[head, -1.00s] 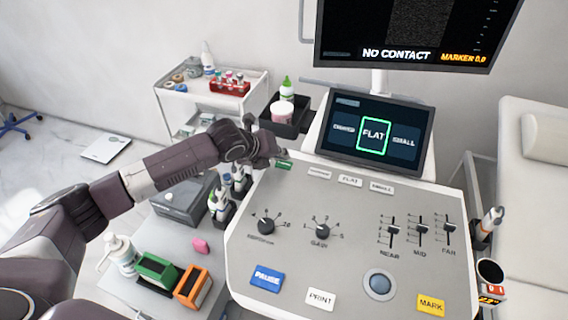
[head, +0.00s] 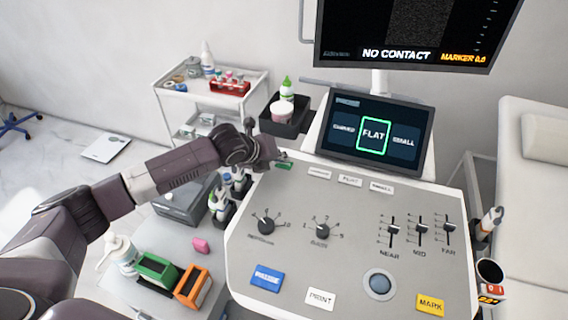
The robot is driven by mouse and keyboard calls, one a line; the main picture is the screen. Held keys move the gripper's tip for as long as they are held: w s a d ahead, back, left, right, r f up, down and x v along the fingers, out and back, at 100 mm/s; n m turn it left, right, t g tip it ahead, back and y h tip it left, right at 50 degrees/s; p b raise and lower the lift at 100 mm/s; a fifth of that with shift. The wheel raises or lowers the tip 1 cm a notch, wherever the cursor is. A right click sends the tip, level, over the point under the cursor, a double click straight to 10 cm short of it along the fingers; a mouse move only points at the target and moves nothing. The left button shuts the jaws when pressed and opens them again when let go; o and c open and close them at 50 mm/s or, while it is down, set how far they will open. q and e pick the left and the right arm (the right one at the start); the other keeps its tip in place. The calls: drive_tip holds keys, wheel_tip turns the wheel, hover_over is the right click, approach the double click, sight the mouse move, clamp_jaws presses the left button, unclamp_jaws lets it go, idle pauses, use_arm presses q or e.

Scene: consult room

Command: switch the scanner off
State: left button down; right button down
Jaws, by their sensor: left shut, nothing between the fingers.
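The scanner's control panel (head: 345,262) fills the lower middle of the head view, with knobs, sliders, a trackball and labelled buttons. A small green button (head: 284,166) sits at the panel's upper left corner. My left gripper (head: 270,156) is shut and empty, right beside the green button; I cannot tell whether it touches it. The scanner's touch screen (head: 340,160) is lit, with FLAT framed in green. The upper monitor (head: 345,56) is lit and reads NO CONTACT. My right gripper is not in view.
A white trolley (head: 163,90) with a red tube rack (head: 230,88) stands behind my left arm. Green (head: 157,270) and orange (head: 192,287) boxes stand on a side table left of the scanner. A probe (head: 490,222) hangs at the right edge, beside a bed (head: 535,215).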

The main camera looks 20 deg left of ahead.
sight(282, 165)
use_arm(q)
drive_tip(key=shift+f, duration=0.35)
idle(0.3)
drive_tip(key=shift+r, duration=0.1)
drive_tip(key=shift+r+p, duration=0.8)
drive_tip(key=shift+p, duration=0.2)
wheel_tip(282, 165, up, 5)
drive_tip(key=p, duration=0.5)
drive_tip(key=shift+r, duration=0.1)
idle(0.4)
